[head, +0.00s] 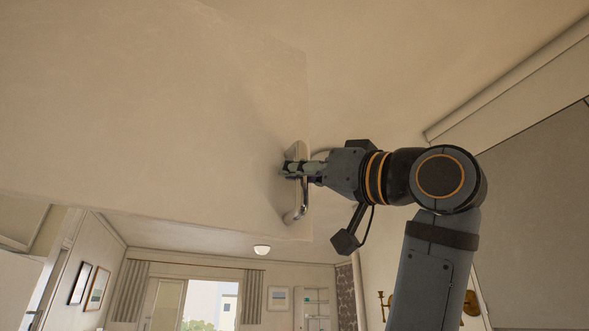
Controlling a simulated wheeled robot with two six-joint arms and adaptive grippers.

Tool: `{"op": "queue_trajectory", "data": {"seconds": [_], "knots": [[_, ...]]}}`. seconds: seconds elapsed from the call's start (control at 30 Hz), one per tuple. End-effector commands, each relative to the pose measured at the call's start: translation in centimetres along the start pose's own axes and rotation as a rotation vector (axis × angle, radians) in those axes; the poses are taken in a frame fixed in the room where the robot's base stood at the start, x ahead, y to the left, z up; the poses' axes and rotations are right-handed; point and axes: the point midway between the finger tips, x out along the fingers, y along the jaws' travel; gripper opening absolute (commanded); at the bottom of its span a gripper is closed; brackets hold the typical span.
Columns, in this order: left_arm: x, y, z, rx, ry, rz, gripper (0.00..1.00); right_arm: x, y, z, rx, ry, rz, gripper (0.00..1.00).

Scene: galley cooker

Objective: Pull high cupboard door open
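The high cupboard door (150,110) is a large cream panel across the upper left of the head view. It stands swung out from the wall, with the room showing below it. Its handle (298,214) is a metal bar near the door's right edge. My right gripper (292,170) is at the handle, its fingers closed around the upper part of the bar. The fingers hide that part of the handle. My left gripper is not in view.
A ceiling lamp (262,250), a curtained window (208,302) and framed pictures (97,289) show in the room beyond. A brass wall fitting (471,304) is at lower right, behind my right arm. Open air lies below the door.

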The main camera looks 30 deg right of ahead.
Motion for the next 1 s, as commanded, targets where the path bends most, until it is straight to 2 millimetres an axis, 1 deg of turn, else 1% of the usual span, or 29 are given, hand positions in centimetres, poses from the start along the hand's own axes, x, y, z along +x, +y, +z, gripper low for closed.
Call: {"op": "queue_trajectory", "data": {"seconds": [0.03, 0.07, 0.33, 0.43, 0.47, 0.57, 0.7, 0.8, 0.9, 1.0], "knots": [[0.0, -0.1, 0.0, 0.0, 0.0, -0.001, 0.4, 0.0, 0.1, 0.1, 0.0, -0.001, 0.001, 0.23], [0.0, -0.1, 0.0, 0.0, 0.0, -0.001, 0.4, 0.0, 0.1, 0.1, 0.0, -0.001, 0.001, 0.26], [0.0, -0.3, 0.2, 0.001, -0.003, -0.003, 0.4, 0.0, 0.0, 0.0, 0.001, 0.0, 0.0, 0.26], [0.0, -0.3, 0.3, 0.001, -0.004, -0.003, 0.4, -0.8, 0.1, 0.0, -0.001, 0.002, 0.002, 0.26], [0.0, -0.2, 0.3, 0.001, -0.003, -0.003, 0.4, -1.2, 0.1, 0.0, -0.001, 0.002, 0.003, 0.26], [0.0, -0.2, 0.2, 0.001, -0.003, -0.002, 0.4, -3.4, 0.2, -0.1, -0.003, 0.005, 0.005, 0.26], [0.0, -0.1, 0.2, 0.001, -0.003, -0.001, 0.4, -7.0, 0.2, -0.1, -0.003, 0.005, 0.005, 0.26], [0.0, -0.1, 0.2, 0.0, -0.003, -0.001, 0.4, -9.2, 0.2, -0.1, -0.002, 0.005, 0.005, 0.26], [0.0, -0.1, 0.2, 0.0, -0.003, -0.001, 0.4, -10.8, 0.1, -0.1, -0.001, 0.003, 0.004, 0.26], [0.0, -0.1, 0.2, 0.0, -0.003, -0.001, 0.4, -11.8, 0.1, -0.1, 0.0, 0.002, 0.002, 0.26]]}}
